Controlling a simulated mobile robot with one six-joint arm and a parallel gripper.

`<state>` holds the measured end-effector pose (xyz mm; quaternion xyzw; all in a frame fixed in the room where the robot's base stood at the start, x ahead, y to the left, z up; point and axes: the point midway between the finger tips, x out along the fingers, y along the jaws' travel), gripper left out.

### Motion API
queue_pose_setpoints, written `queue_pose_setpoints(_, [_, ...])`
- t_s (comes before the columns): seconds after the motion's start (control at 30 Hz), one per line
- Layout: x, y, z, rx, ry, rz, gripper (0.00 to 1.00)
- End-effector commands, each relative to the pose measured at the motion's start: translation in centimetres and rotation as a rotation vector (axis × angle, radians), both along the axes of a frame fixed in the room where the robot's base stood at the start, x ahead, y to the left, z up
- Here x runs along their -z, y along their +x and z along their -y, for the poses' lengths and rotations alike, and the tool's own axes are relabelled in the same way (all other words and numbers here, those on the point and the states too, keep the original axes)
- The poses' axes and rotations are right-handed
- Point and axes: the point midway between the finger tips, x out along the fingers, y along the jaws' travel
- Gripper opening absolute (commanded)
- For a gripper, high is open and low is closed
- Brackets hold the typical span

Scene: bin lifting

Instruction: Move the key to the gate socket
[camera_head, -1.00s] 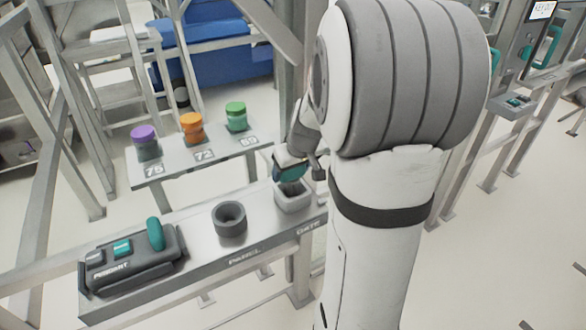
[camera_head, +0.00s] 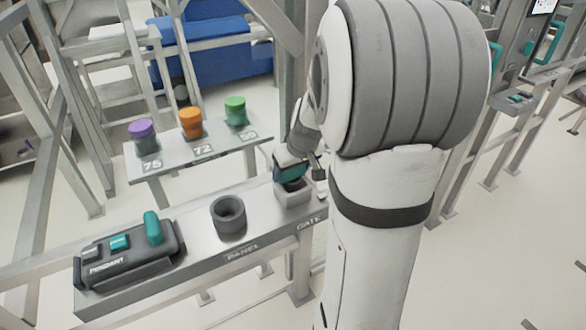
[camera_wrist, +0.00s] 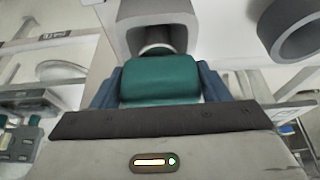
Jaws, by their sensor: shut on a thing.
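My gripper (camera_head: 290,172) is shut on the teal key (camera_wrist: 160,80), seen in the wrist view between two blue-grey fingers. In the head view the teal key (camera_head: 288,172) shows partly at the gripper, right over the gate socket. The gate socket (camera_head: 294,194) is a light grey square block at the right end of the bench, by the word GATE. In the wrist view the socket (camera_wrist: 133,30) stands just beyond the key, with the key's pale end at its opening. I cannot tell how deep the key sits in it.
A dark round panel socket (camera_head: 229,216) stands left of the gate socket and looks empty. A pendant (camera_head: 130,252) lies at the bench's left. Purple (camera_head: 142,129), orange (camera_head: 190,121) and green (camera_head: 236,108) knobs stand on a shelf behind.

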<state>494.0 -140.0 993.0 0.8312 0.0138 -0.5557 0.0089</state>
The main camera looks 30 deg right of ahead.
Motion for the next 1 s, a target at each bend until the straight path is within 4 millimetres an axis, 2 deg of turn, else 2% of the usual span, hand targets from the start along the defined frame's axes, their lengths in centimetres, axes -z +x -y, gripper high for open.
queue_pose_setpoints(0.4, [0.06, 0.02, 0.01, 0.0, 0.0, 0.001, 0.4])
queue_pose_setpoints(0.43, [0.06, 0.02, 0.01, 0.0, 0.0, 0.001, 0.7])
queue_pose_setpoints(0.73, [0.07, 0.01, -0.01, 0.0, 0.0, 0.0, 0.94])
queue_pose_setpoints(0.87, [0.08, 0.01, -0.01, 0.0, 0.0, 0.0, 0.94])
queue_pose_setpoints(1.0, [0.12, -0.01, -0.02, 0.0, 0.0, -0.001, 1.0])
